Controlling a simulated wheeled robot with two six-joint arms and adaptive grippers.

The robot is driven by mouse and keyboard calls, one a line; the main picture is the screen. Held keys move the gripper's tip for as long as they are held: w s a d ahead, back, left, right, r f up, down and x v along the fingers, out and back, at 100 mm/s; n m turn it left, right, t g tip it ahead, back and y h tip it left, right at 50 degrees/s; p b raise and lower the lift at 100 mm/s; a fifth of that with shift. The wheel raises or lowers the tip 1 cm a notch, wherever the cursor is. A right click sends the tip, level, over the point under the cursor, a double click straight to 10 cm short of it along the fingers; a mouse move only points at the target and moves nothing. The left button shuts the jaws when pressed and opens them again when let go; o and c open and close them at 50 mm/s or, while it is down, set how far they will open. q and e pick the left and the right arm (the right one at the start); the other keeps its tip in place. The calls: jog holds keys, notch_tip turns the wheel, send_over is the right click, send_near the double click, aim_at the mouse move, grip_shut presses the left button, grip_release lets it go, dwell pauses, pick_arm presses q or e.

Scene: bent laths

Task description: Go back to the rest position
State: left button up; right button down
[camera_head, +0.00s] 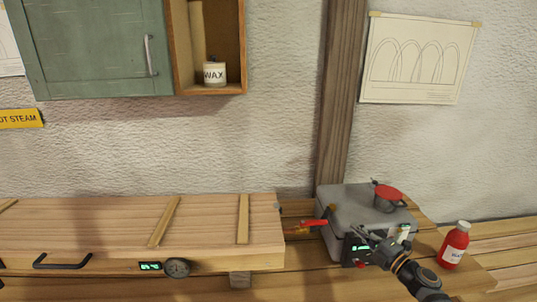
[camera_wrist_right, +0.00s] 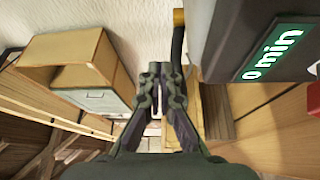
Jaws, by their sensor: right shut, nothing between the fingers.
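My right gripper (camera_head: 366,238) is in front of the grey steam boiler at the right of the head view. Its arm comes in from the bottom right. In the right wrist view its two dark fingers (camera_wrist_right: 160,75) are close together, with nothing held. The boiler (camera_head: 340,205) is partly hidden behind my gripper and wrist. I cannot tell whether the gripper touches it. My left gripper is not in view.
A long wooden box (camera_head: 110,225) with a black handle and a gauge (camera_head: 177,268) lies at the left. A red bottle (camera_head: 455,245) stands right of the boiler. A red valve handle (camera_head: 313,223) sits between box and boiler. An open shelf holds a wax tin (camera_head: 214,74).

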jog(key=s+a+f+m+g+h, duration=0.1)
jog(key=s+f+m+g+h, duration=0.2)
jog(key=s+f+m+h, duration=0.45)
jog(key=s+a+f+m+g+h, duration=0.2)
jog(key=s+f+m+g+h, duration=0.15)
jog(key=s+m, duration=0.5)
jog(key=s+a+f+m+g+y, duration=0.2)
jog(key=s+a+g, duration=0.2)
jog(key=s, duration=0.5)
jog(key=s+a+f+m+g+y, duration=0.1)
jog(key=s+a+m+g, duration=0.25)
jog(key=s, duration=0.45)
jog(key=s+d+f+g, duration=0.1)
jog(key=s+f, duration=0.1)
jog(key=f, duration=1.2)
jog(key=s+d+f, duration=0.1)
jog(key=d+f, duration=0.1)
jog(key=f, duration=1.2)
jog(key=s+f+g, duration=0.1)
jog(key=s+f, duration=1.3)
jog(key=s, duration=0.4)
jog(key=shift+d+f, duration=0.3)
jog(key=shift+f, duration=0.05)
